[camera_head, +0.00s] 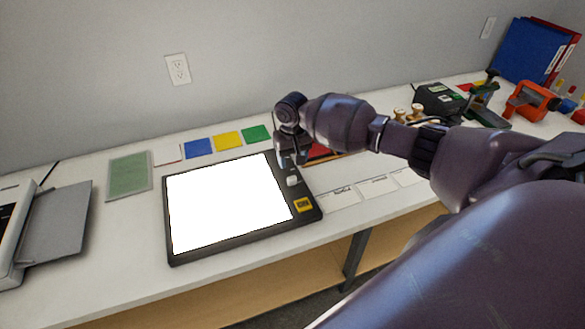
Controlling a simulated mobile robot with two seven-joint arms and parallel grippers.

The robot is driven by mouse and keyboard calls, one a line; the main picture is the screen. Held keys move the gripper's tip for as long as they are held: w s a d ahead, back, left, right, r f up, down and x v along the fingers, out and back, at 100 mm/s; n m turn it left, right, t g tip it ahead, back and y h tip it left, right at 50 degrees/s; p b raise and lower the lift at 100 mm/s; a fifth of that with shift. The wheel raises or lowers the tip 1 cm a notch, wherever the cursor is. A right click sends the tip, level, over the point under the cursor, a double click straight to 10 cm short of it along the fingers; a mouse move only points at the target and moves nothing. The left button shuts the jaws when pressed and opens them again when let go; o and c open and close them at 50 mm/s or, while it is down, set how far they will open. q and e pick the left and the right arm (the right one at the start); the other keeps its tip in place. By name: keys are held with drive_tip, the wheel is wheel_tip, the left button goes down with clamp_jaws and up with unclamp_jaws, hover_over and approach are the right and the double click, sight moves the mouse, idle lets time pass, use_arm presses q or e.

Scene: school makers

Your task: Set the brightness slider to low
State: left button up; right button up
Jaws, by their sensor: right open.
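A black-framed light pad (172,237) with a bright white panel lies on the white table. On its right border is a small pale slider knob (292,180), with a yellow switch (303,205) nearer the front corner. My right gripper (291,164) reaches in from the right and points down over the border, just behind the slider knob. Its fingers are small in the picture, and I cannot tell whether they touch the knob. The slider's track is partly hidden by the gripper. My left gripper is not in view.
Coloured cards (229,140) lie behind the pad, with a green mat (129,175) to the left. A grey-topped device (55,225) stands at the far left. Tools, an orange clamp (531,101) and blue binders (529,50) fill the back right. White cards (377,187) lie right of the pad.

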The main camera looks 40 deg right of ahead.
drive_tip(key=shift+r, duration=0.95)
